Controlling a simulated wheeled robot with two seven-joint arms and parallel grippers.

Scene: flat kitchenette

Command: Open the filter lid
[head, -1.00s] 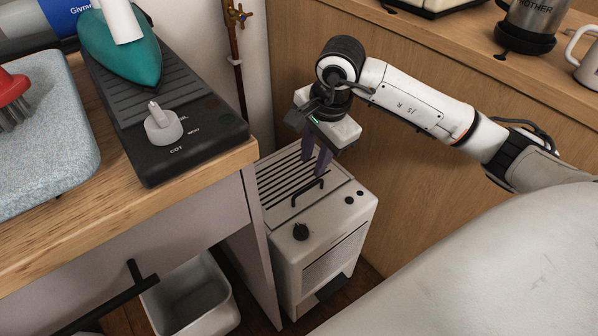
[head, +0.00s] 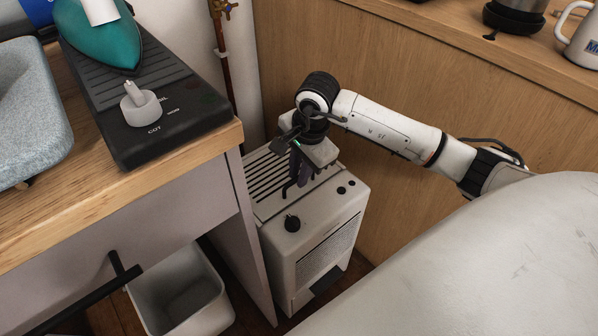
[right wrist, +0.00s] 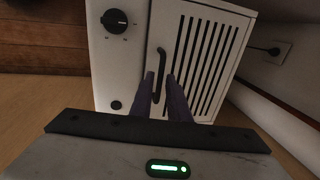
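The filter lid (head: 264,178) is the slotted white panel on top of a white box-shaped appliance (head: 300,272). It lies flat and looks closed. Its dark bar handle (right wrist: 161,58) shows in the right wrist view beside the slots; in the head view it is mostly hidden by my fingers. My right gripper (head: 296,182) points down at the handle, its purple fingers low over the lid. In the right wrist view the right gripper (right wrist: 160,80) has a narrow gap between its fingers, with the handle's near end between them. Firm contact cannot be seen. My left gripper is out of view.
A wooden counter (head: 190,150) with a dark ironing-type base (head: 150,90) stands close left of the appliance. A wooden panel (head: 400,100) rises behind. A dark knob (head: 292,223) sits on the appliance's top front. A white bin (head: 180,295) stands lower left.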

